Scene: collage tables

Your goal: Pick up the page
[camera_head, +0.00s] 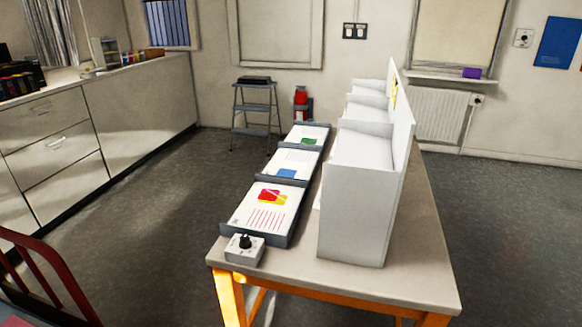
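Three white pages lie in a row of dark grey trays along the left side of the table (410,255). The nearest page (262,205) has red and yellow shapes and red lines, and lies flat in the near tray (288,232). The middle page (288,167) has a blue patch. The farthest page (306,135) has a green patch and is partly covered by a tray edge. A tall white partitioned unit (352,205) stands just right of the trays and hides part of the tabletop. Neither of my grippers is in view.
A small grey box with a black knob (244,249) sits at the table's front left corner. White cabinets (70,150) line the left wall. A step ladder (255,105) stands at the back. The floor left of the table is clear.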

